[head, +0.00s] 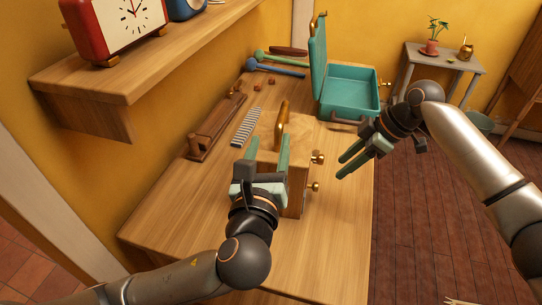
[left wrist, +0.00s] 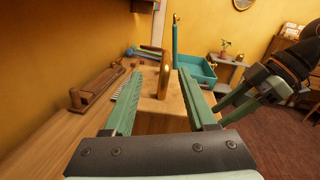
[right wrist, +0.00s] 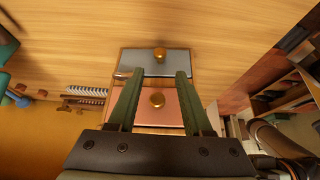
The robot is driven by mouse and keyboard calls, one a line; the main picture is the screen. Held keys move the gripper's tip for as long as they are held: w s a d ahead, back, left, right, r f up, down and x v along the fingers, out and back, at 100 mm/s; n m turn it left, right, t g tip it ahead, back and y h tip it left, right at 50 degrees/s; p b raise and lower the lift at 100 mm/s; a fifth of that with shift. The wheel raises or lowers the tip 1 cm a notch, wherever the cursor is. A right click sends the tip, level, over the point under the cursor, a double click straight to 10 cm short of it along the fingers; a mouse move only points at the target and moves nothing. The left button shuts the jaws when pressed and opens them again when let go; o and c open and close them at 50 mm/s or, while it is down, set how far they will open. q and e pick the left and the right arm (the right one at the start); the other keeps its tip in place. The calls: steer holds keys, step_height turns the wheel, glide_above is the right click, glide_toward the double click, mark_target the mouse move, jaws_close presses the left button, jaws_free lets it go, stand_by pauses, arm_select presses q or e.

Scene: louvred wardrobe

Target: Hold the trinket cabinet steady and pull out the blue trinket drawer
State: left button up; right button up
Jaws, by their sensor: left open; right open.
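The trinket cabinet (head: 296,190) is a small wooden box on the table, with a brass handle (head: 283,122) on top. Its front faces right in the head view, with two brass knobs. In the upside-down right wrist view, the blue trinket drawer (right wrist: 176,65) is the lower one, and looks shut, with a brass knob (right wrist: 160,53). A pink drawer (right wrist: 178,112) sits above it. My left gripper (head: 268,146) is open over the cabinet; the handle shows between its fingers in the left wrist view (left wrist: 162,78). My right gripper (head: 342,167) is open and empty, apart from the drawer fronts.
An open teal case (head: 350,95) stands farther back on the table (head: 215,215). A wooden rack (head: 215,125), a striped strip (head: 246,126) and mallets lie along the wall side. A shelf (head: 140,80) with a red clock overhangs the left. Free space lies right of the table.

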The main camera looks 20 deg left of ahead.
mark_target(282, 117)
arm_select(q)
steer(key=shift+m+h, duration=0.4)
steer(key=shift+h, duration=0.1)
steer(key=w, duration=0.7)
steer(key=w+f, duration=0.1)
steer(key=w, duration=0.3)
steer(key=shift+s, duration=0.1)
jaws_close()
stand_by(0.9)
